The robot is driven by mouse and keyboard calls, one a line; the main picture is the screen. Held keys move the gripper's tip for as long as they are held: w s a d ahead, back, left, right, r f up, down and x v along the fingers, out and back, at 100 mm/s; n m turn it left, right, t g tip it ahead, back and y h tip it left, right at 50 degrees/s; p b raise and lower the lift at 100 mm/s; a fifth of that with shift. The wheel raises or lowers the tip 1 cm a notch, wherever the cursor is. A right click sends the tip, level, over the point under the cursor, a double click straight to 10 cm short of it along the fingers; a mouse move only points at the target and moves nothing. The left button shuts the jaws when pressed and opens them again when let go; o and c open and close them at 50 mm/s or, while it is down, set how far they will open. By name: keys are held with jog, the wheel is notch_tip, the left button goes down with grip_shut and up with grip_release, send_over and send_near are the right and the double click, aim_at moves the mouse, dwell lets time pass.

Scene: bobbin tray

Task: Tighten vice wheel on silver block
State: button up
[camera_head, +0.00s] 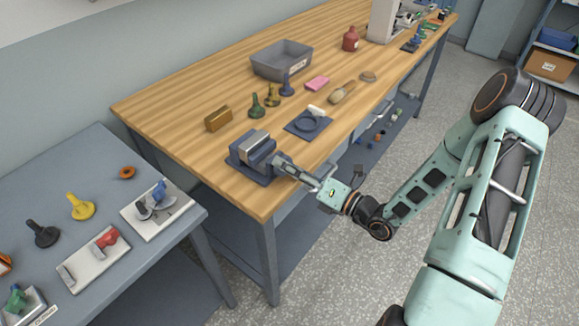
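The blue vice (243,161) stands near the front left corner of the wooden bench. The silver block (255,138) sits in the top of the vice, between its jaws as far as I can see. My gripper (283,161) is at the right side of the vice, at or very near where a wheel would be. The vice wheel itself is hidden behind my gripper or too small to make out. I cannot tell whether the fingers are open or closed on it.
A brass-coloured block (218,119) stands behind the vice. A dark blue plate with a ring (307,124) lies to its right. A grey table (75,180) stands left.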

jog(key=v, duration=1.2)
jog(key=w+a+n, duration=0.2)
jog(key=a+n, duration=0.1)
jog(key=w+a+n, duration=0.2)
jog(key=a+n, duration=0.1)
jog(key=n, duration=0.1)
jog(key=w+a+n+b, duration=0.1)
jog(key=w+a+n, duration=0.2)
jog(key=shift+a+n, duration=0.35)
jog(key=shift+n, duration=0.05)
dwell(0.5)
jog(key=shift+c, duration=0.2)
